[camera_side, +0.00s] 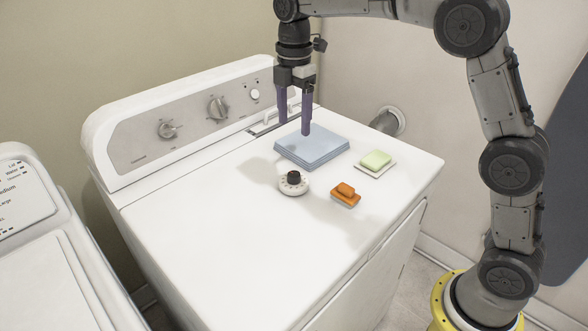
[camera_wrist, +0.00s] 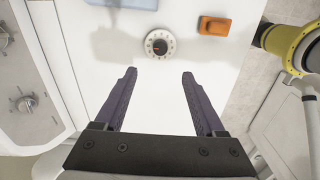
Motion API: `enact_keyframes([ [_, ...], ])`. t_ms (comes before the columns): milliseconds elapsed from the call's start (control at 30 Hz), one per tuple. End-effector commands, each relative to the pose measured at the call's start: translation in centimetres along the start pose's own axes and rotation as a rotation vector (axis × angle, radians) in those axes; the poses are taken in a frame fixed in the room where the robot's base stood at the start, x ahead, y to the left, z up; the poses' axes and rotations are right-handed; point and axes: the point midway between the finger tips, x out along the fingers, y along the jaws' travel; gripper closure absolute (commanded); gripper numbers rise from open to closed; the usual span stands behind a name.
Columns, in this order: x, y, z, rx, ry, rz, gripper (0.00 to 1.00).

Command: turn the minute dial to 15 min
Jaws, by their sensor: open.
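The minute dial (camera_side: 293,183) is a round white disc with a black knob, lying on the white dryer top. In the wrist view the dial (camera_wrist: 160,44) shows marks around its rim and a red-orange pointer mark on the dark knob. The small print is too small to read. Nothing touches the dial.
A folded blue towel (camera_side: 311,148) lies behind the dial. The control panel (camera_side: 190,115) with knobs rises at the back. The front left dryer top is clear.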

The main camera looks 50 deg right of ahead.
Motion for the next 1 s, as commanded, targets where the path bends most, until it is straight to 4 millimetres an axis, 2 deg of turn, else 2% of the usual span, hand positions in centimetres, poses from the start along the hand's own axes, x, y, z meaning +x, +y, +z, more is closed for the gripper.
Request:
enact_keyframes([
  [167,1.8,-0.1,-0.1,0.0,-0.001,-0.009,0.28],
  [700,11.6,-0.2,0.0,0.001,-0.001,-0.008,0.28],
  [833,13.0,-0.1,0.0,0.001,0.0,-0.005,0.28],
  [1000,13.8,-0.1,0.0,0.001,0.0,-0.003,0.28],
])
